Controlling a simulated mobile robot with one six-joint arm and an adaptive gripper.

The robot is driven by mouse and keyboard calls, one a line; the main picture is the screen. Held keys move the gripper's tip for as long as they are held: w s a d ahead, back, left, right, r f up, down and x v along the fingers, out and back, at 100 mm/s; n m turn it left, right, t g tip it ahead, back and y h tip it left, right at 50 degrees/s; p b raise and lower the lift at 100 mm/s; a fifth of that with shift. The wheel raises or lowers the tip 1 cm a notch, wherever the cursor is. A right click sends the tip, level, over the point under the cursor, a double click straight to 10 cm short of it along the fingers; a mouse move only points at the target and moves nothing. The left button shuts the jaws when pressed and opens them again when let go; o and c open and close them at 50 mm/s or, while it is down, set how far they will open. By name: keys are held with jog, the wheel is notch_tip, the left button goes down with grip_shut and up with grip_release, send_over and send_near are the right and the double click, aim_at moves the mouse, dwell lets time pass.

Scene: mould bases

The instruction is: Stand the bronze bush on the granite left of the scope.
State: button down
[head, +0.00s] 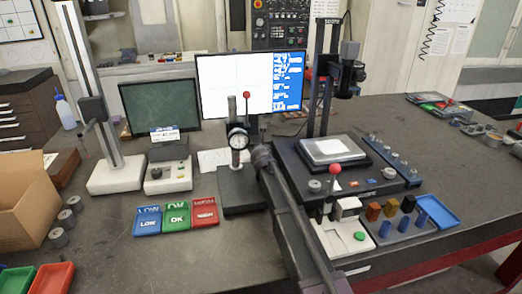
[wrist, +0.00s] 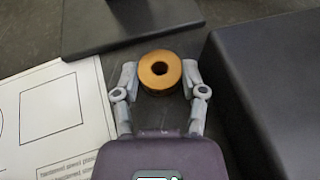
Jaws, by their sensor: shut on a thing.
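The bronze bush (wrist: 160,68), a short ring with a dark centre hole, sits between the fingers of my gripper (wrist: 160,76) in the wrist view. Both fingers are closed on its sides. Below it is a dark surface; its height above that is hard to tell. In the head view my arm (head: 290,225) reaches up the middle, and I cannot make out the bush or fingers there. The scope (head: 346,75) stands right of the arm on a dark base with a pale stage (head: 334,150). A dark slab (head: 238,193) under the dial gauge lies left of it.
A dark block (wrist: 270,80) stands close right of my gripper, a printed sheet (wrist: 52,120) lies left, and a dark plate (wrist: 90,25) is ahead. The dial gauge (head: 238,139), monitor (head: 250,80) and red-knobbed fixture (head: 335,235) crowd the arm.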

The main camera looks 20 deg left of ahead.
jog(key=shift+f, duration=0.1)
jog(key=shift+c, duration=2.2)
grip_release()
jog(key=p+v, duration=0.4)
jog(key=v, duration=0.6)
jog(key=shift+s+d+r, duration=0.15)
jog(key=shift+s+r, duration=0.1)
jog(key=shift+r, duration=0.05)
jog(key=shift+s+d+r+p, duration=0.2)
jog(key=shift+s+p, duration=0.1)
jog(key=shift+s, duration=0.35)
jog(key=shift+c, duration=0.2)
